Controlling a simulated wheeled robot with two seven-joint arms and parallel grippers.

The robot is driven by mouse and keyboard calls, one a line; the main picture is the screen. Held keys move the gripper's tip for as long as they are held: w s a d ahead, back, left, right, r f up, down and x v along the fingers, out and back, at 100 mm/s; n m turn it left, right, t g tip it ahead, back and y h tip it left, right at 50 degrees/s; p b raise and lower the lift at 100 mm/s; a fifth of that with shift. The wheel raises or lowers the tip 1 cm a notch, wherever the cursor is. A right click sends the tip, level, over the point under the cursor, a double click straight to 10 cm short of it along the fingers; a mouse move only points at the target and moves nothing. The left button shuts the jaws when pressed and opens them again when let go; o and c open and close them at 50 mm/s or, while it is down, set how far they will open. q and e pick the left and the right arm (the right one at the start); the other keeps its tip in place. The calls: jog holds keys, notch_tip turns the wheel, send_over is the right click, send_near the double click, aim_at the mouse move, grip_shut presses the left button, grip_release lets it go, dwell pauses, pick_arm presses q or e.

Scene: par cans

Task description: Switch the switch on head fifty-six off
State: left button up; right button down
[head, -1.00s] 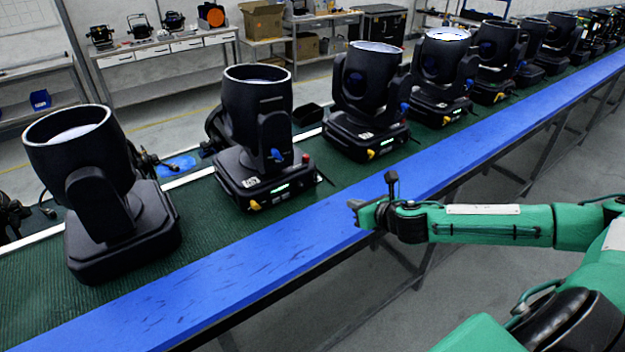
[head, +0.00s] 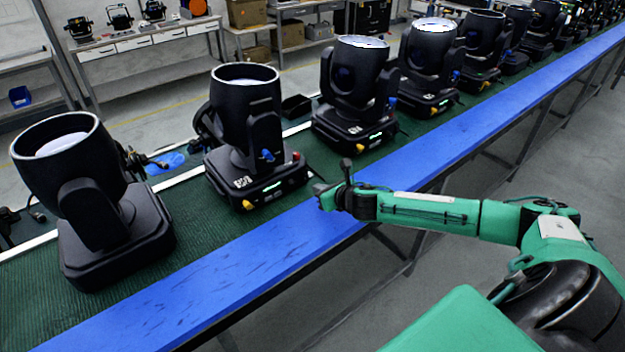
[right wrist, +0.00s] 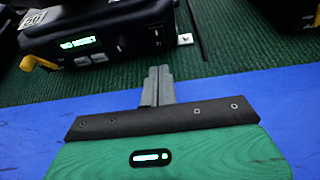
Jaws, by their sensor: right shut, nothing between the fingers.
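A black moving head (head: 250,115) with a lit green display stands on the green belt. Its base front fills the upper left of the right wrist view, with the lit display (right wrist: 80,43), a partly cut-off number label (right wrist: 33,17) that I cannot read surely, and small dark controls (right wrist: 154,34) right of the display. I cannot tell the switch's position. My right gripper (head: 320,190) is shut and empty, over the blue rail just right of this head's base and apart from it. In the right wrist view its fingertips (right wrist: 157,72) point at the belt. My left gripper is not in view.
A blue rail (head: 270,250) runs along the belt's near edge. Another black head (head: 88,200) stands at the left. More heads, such as this one (head: 352,95), line the belt toward the back right. A yellow knob (right wrist: 38,63) sticks out at the base's left side.

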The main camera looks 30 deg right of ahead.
aim_at(306, 180)
jog(key=w+p, duration=0.1)
jog(key=w, duration=0.2)
jog(key=shift+w+a+f, duration=0.15)
jog(key=shift+w+f, duration=0.1)
jog(key=shift+w, duration=0.15)
jog(key=shift+w+f+b, duration=0.1)
jog(key=shift+f+b, duration=0.2)
jog(key=t+b, duration=0.1)
jog(key=b, duration=0.2)
jog(key=t+b, duration=0.1)
jog(key=b, duration=0.2)
jog(key=shift+w+f, duration=0.2)
jog(key=shift+f, duration=0.05)
jog(key=shift+r+t+b, duration=0.15)
jog(key=shift+t+b, duration=0.15)
jog(key=shift+b, duration=0.45)
jog(key=shift+r+p, duration=0.2)
jog(key=shift+p, duration=0.1)
